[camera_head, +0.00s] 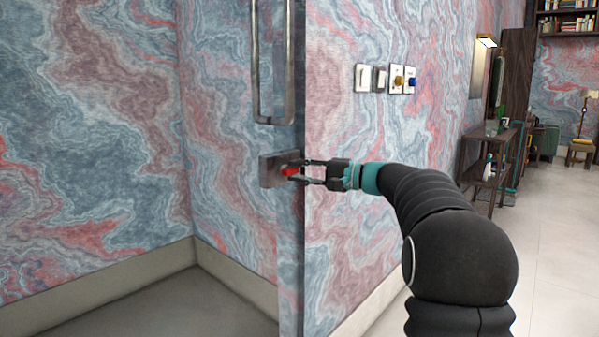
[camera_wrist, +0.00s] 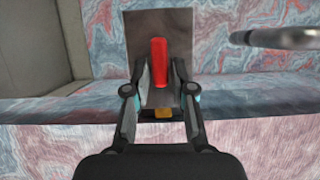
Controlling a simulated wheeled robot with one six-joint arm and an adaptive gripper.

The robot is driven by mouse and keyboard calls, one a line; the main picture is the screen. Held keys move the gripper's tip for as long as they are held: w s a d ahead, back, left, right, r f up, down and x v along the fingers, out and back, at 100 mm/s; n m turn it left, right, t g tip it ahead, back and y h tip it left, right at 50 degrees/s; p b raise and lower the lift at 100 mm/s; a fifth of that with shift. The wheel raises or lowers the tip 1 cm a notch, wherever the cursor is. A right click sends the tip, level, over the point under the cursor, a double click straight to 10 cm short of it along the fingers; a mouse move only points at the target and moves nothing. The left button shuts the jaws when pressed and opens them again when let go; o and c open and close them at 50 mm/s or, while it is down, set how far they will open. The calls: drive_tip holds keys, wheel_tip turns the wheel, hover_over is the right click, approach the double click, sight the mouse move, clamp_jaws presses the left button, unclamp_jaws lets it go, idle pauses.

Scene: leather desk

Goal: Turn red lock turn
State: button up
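The red lock turn (camera_head: 290,171) sits on a metal lock plate (camera_head: 267,170) at the edge of a glass door. In the wrist view the red turn (camera_wrist: 159,62) stands lengthwise up the picture in front of the grey plate (camera_wrist: 192,20). My gripper (camera_head: 285,171) reaches in from the right at the lock. In the wrist view its two fingers lie on either side of the turn, with a narrow gap showing at each side. The fingers are apart and not closed on it.
A long metal door handle (camera_head: 258,70) rises above the lock; a bar also shows at the upper right of the wrist view (camera_wrist: 275,38). Wall switches (camera_head: 362,78) and a shelf table (camera_head: 490,165) are to the right. Open floor (camera_head: 555,220) lies at far right.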

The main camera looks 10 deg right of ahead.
drive_tip(key=shift+o, duration=1.3)
drive_tip(key=shift+d, duration=0.1)
drive_tip(key=v, duration=1.1)
drive_tip(key=shift+s+d, duration=0.3)
drive_tip(key=shift+s, duration=0.05)
drive_tip(key=shift+f, duration=0.1)
